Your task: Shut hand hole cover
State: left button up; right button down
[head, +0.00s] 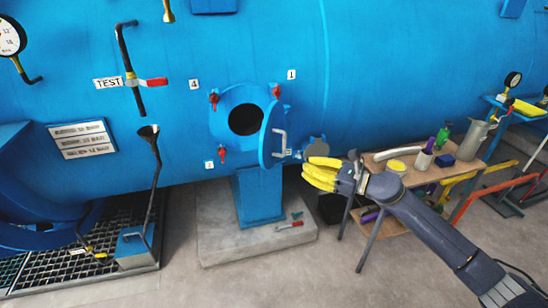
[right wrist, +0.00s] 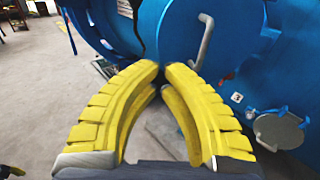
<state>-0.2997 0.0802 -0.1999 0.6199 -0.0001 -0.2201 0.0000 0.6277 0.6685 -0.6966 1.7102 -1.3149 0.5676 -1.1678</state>
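The hand hole cover (head: 268,138) is a round blue plate with a grey bar handle (head: 281,146). It stands open, swung out at the right side of the dark round hand hole (head: 245,119) on the blue tank. The cover (right wrist: 178,40) and its handle (right wrist: 203,42) also fill the upper middle of the right wrist view. My right gripper (head: 306,172), with yellow ribbed fingers, is just right of and below the cover, apart from the handle. Its fingertips (right wrist: 162,68) are nearly together with nothing between them. My left gripper is not in view.
Red-handled clamps (head: 213,98) sit around the hand hole flange. A blue pedestal (head: 258,196) on a concrete slab (head: 220,240) stands below. A wooden bench (head: 440,172) with bottles and a jug stands at right.

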aim_at(263, 154)
jog(key=x, duration=1.4)
jog(key=shift+a, duration=0.1)
